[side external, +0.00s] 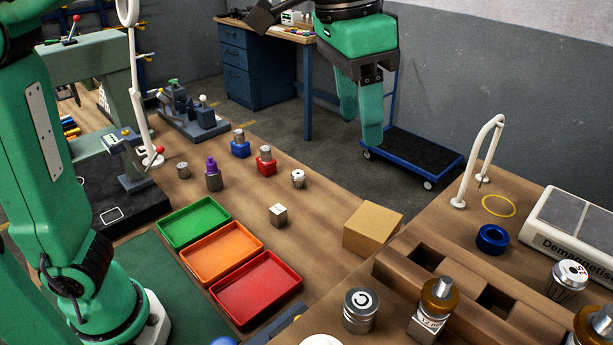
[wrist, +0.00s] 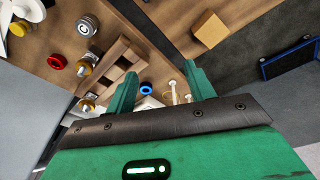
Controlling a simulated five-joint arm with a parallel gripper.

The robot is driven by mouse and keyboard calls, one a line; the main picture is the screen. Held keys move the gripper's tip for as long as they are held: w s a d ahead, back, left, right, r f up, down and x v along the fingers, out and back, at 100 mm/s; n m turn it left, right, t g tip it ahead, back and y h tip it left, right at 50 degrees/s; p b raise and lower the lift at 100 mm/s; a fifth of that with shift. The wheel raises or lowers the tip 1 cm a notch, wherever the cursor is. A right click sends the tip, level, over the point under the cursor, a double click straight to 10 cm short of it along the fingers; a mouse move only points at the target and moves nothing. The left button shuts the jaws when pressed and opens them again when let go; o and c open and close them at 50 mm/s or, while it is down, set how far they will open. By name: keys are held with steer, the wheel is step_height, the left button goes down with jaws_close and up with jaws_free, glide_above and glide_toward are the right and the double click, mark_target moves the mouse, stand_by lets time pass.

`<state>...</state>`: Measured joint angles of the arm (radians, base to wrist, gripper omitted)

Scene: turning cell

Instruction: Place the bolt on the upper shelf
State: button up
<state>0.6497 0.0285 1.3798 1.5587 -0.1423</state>
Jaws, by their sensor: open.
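I cannot make out a bolt for certain in either view. I cannot tell which surface is the upper shelf; a raised wooden level (side external: 412,262) with a slotted rack stands at the right of the side view. My gripper (side external: 360,128) is high above the floor beyond the bench, fingers pointing down, apart and with nothing seen between them. In the wrist view its two green fingers (wrist: 160,82) stand well apart. Past them lie a blue ring (wrist: 146,88) and a white post. The gripper touches nothing that I can see.
Green (side external: 194,222), orange (side external: 222,252) and red (side external: 256,288) trays lie on the lower bench. A cardboard box (side external: 372,228), a small metal cube (side external: 278,214) and several small parts stand nearby. The raised level holds a white arched stand (side external: 486,150), a demagnetizer (side external: 575,225) and metal holders.

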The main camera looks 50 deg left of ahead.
steer(key=s+a+f+n+t, duration=0.1)
steer(key=a+f+n, duration=0.15)
steer(key=a, duration=0.45)
steer(key=s+a+f+n+t, duration=0.1)
steer(key=s+a+f, duration=0.15)
steer(key=a, duration=0.55)
steer(key=s+a+f+n+t, duration=0.1)
steer(key=s+a+f, duration=0.2)
steer(key=a+f, duration=0.1)
steer(key=s+a+f+n+t+y, duration=0.1)
steer(key=s+a+f, duration=0.2)
steer(key=a+f, duration=0.2)
step_height(320, 180, down, 3)
steer(key=shift+s+a+r, duration=0.15)
steer(key=shift+a+r, duration=0.05)
steer(key=shift+a, duration=0.05)
